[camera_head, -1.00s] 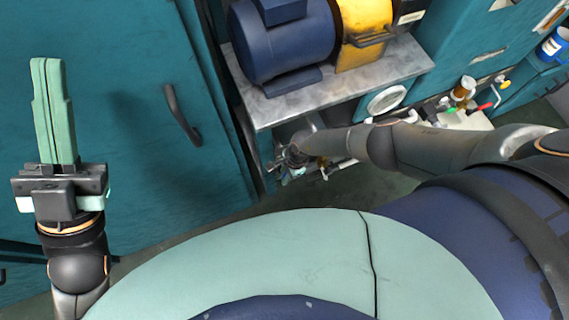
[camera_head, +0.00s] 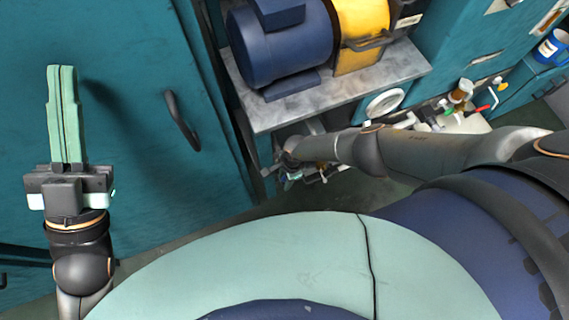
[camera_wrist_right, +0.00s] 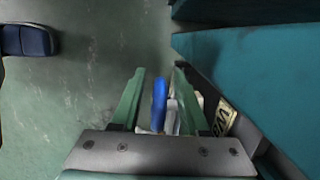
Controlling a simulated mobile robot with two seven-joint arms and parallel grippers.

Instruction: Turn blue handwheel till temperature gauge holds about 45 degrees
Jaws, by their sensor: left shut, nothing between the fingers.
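The blue handwheel (camera_wrist_right: 159,104) shows edge-on in the right wrist view, between the two green fingers of my right gripper (camera_wrist_right: 158,95). The fingers are apart, with a visible gap on the left side of the blue rim; on the right a pale part shows behind. I cannot make out contact. In the head view, my right gripper is low beneath the motor shelf, small and partly hidden. My left gripper (camera_head: 64,72) is shut and empty, in front of the teal cabinet. A round white dial (camera_head: 385,103) is below the shelf; I cannot read it or tell whether it is the temperature gauge.
A dark blue motor (camera_head: 282,45) with a yellow coupling guard (camera_head: 360,35) stands on a grey shelf (camera_head: 340,91) above my right arm. A teal cabinet door with a dark handle (camera_head: 181,120) is on the left. Fittings and a red lever (camera_head: 481,108) are at right.

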